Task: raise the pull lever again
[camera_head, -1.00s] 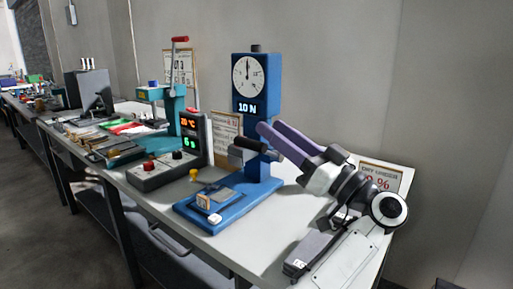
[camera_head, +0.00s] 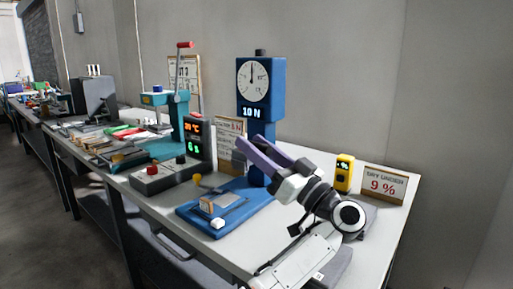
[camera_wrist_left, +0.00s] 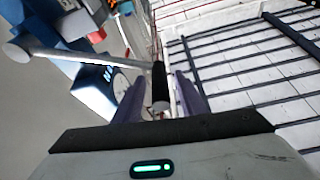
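The blue test stand (camera_head: 262,120) carries a round dial and a "10 N" display. Its pull lever is a grey rod with a black grip (camera_wrist_left: 160,84), seen in the left wrist view. My left gripper (camera_head: 254,152) has two purple fingers and reaches in front of the stand's column, hiding the lever in the head view. In the left wrist view, my left gripper (camera_wrist_left: 160,98) is open, one finger on each side of the black grip with gaps showing. Whether a finger touches it I cannot tell. My right gripper is out of view.
A control box (camera_head: 156,176) and a teal press (camera_head: 182,112) with a red-tipped lever stand left of the stand. The bench's front right corner is mostly covered by my arm.

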